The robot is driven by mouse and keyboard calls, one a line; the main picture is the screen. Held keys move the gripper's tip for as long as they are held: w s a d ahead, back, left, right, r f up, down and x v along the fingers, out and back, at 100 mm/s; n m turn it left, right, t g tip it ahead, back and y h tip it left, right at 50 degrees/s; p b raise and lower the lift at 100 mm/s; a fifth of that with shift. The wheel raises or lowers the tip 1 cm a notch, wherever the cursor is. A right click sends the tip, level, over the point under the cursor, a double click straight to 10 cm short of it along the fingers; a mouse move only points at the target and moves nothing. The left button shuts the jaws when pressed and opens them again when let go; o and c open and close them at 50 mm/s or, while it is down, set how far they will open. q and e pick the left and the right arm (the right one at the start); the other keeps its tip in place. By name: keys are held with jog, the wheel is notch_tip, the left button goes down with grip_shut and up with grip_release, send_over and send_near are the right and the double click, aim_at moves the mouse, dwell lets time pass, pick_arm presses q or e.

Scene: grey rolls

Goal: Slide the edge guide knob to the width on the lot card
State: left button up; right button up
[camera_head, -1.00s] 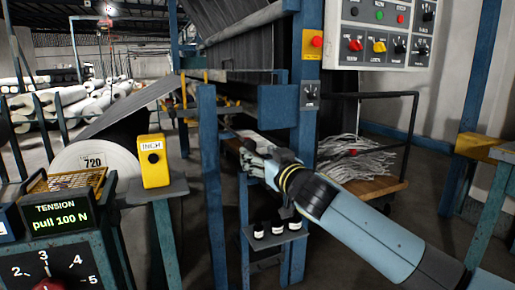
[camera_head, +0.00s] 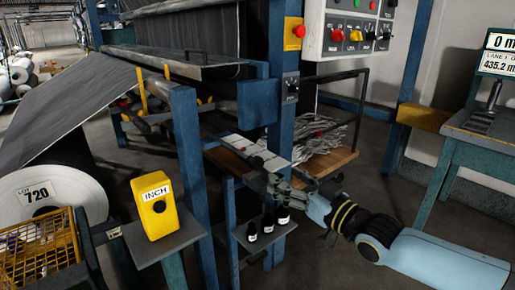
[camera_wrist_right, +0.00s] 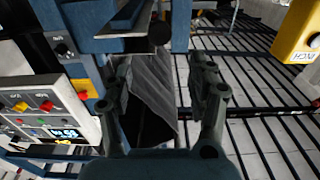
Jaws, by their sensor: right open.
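The lot card (camera_head: 38,194) reads 720 and sits on the end of the large grey roll at the lower left of the head view. A pale flat strip (camera_head: 236,147) lies beyond the blue post, with a small dark red knob-like piece (camera_head: 256,161) on it; I cannot tell surely that this is the edge guide knob. My right gripper (camera_head: 268,180) is just below and beside that piece, seemingly apart from it. In the right wrist view its fingers (camera_wrist_right: 165,88) are spread, with dark cloth showing beyond the gap. My left gripper is out of view.
A yellow INCH box (camera_head: 157,206) stands on a shelf left of the blue post (camera_head: 187,160). Several small black bottles (camera_head: 268,221) stand on a shelf below my right gripper. A control panel (camera_head: 348,30) hangs above. A wooden cart (camera_head: 330,163) with pale strands stands behind.

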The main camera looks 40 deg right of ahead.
aim_at(259, 163)
jog(key=w+b, duration=0.1)
jog(key=w, duration=0.7)
jog(key=shift+a+b, duration=0.2)
jog(key=shift+b, duration=0.15)
jog(key=shift+w+a+f, duration=0.1)
jog(key=shift+w+f, duration=0.05)
jog(key=shift+w, duration=0.45)
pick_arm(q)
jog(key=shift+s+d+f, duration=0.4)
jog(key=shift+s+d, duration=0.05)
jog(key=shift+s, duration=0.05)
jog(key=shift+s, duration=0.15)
pick_arm(e)
jog(key=shift+c, duration=0.2)
grip_shut()
